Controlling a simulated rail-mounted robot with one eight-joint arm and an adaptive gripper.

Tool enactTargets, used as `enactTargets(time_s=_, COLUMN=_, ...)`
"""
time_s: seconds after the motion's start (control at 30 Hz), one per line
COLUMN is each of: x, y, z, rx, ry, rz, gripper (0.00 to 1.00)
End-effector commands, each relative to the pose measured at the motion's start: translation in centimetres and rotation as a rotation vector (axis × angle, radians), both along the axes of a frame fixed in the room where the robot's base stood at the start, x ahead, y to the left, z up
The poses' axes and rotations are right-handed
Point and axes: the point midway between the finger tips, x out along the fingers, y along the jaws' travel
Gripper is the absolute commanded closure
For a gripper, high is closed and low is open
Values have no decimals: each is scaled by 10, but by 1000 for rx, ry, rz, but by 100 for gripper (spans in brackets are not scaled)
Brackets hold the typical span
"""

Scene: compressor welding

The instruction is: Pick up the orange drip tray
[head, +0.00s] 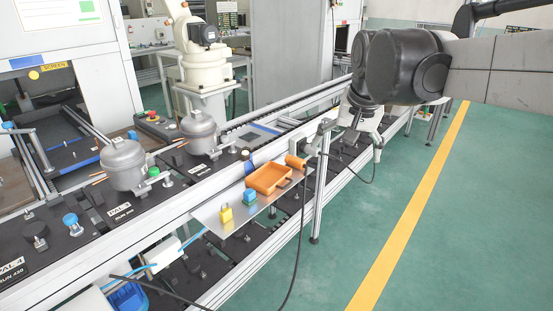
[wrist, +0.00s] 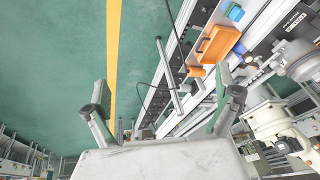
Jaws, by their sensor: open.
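The orange drip tray (head: 268,178) lies on a metal shelf plate (head: 208,214) beside the conveyor in the head view. It is a shallow rectangular tray with a small handle at its right side. In the wrist view the tray (wrist: 217,44) is near the top, right of centre, beyond the fingertips. My gripper (wrist: 168,98) has its two fingers spread wide, with nothing between them. It is apart from the tray.
A yellow padlock-like item (head: 226,214), a blue-green block (head: 249,197) and an orange cylinder (head: 295,161) share the plate. Grey compressors (head: 123,164) stand on the conveyor behind. An upright metal post (head: 320,180) and a hanging black cable are close by. Green floor at right is clear.

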Motion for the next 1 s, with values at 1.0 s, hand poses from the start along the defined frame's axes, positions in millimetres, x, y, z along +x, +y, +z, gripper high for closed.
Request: enactTargets(time_s=1.0, x=257, y=159, z=-80, rx=39, ry=316, rz=-277, gripper=3)
